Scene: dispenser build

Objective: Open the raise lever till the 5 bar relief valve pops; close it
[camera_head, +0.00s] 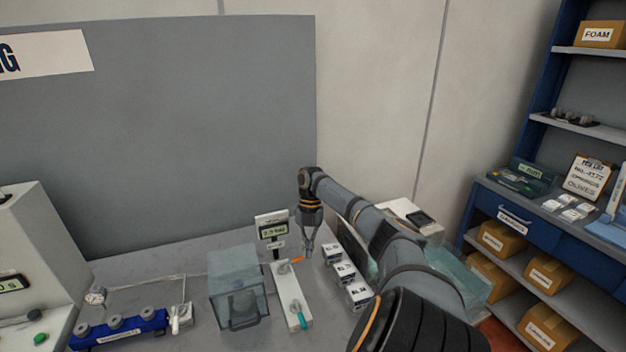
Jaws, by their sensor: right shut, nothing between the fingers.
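A narrow white valve block (289,297) lies on the bench with an orange lever (296,260) at its far end and a teal lever (302,320) at its near end. I cannot read which one is the raise lever. The orange lever points right across the block. A small display (273,230) stands behind the block; its digits are too small to read surely. My right gripper (309,253) points down, shut and empty, just beside the tip of the orange lever; I cannot tell whether they touch. The relief valve is not identifiable. My left gripper is out of view.
A clear box (238,287) stands left of the block. Small white boxes (344,272) stand in a row at its right, close under my right arm. A blue manifold (120,329) and a round gauge (95,296) are at left. A grey panel (180,130) backs the bench.

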